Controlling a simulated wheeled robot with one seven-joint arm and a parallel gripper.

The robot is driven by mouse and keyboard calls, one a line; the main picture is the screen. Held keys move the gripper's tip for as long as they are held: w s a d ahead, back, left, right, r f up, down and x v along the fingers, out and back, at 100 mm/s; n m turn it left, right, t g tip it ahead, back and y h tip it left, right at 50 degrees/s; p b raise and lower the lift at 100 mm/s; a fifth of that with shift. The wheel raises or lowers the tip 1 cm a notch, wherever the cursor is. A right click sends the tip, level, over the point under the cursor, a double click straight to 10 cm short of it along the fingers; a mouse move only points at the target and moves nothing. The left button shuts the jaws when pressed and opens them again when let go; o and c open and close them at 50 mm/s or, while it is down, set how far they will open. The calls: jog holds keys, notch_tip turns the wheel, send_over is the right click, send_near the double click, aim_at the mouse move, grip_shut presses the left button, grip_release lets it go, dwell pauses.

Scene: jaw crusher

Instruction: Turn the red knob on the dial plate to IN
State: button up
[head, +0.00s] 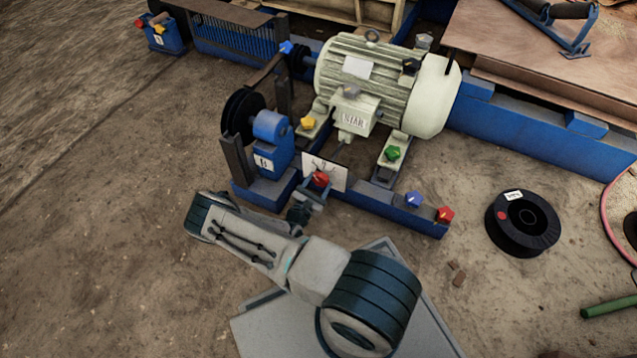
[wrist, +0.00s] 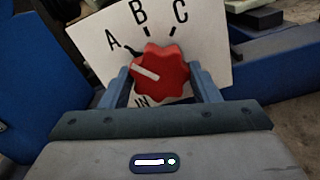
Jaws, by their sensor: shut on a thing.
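The red knob (wrist: 165,68) sits on the white dial plate (wrist: 212,38). In the wrist view its white pointer line aims left and slightly up, between the letter A and the word IN. A, B and C run along the top, and IN is at the lower left, partly hidden by the knob. My gripper (wrist: 163,84) is shut on the knob, with one blue finger on each side. In the head view the knob (head: 320,179) and plate (head: 338,176) are at the front of the blue motor frame, with my gripper (head: 313,194) at the knob.
A grey motor (head: 375,80) stands behind the plate. Several coloured knobs, among them a yellow one (head: 308,122), a green one (head: 392,153) and another red one (head: 445,214), sit on the frame around it. A black spool (head: 500,236) lies on the floor to the right.

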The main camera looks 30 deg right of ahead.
jog(key=n, duration=0.4)
jog(key=shift+a+n, duration=0.1)
jog(key=shift+n, duration=0.2)
jog(key=n, duration=0.5)
jog(key=shift+w, duration=0.1)
jog(key=n+b, duration=0.1)
jog(key=n, duration=0.4)
jog(key=shift+a+f+n, duration=0.1)
jog(key=shift+n, duration=0.3)
jog(key=n, duration=0.4)
jog(key=shift+n+b, duration=0.3)
jog(key=shift+b, duration=0.05)
jog(key=o, duration=1)
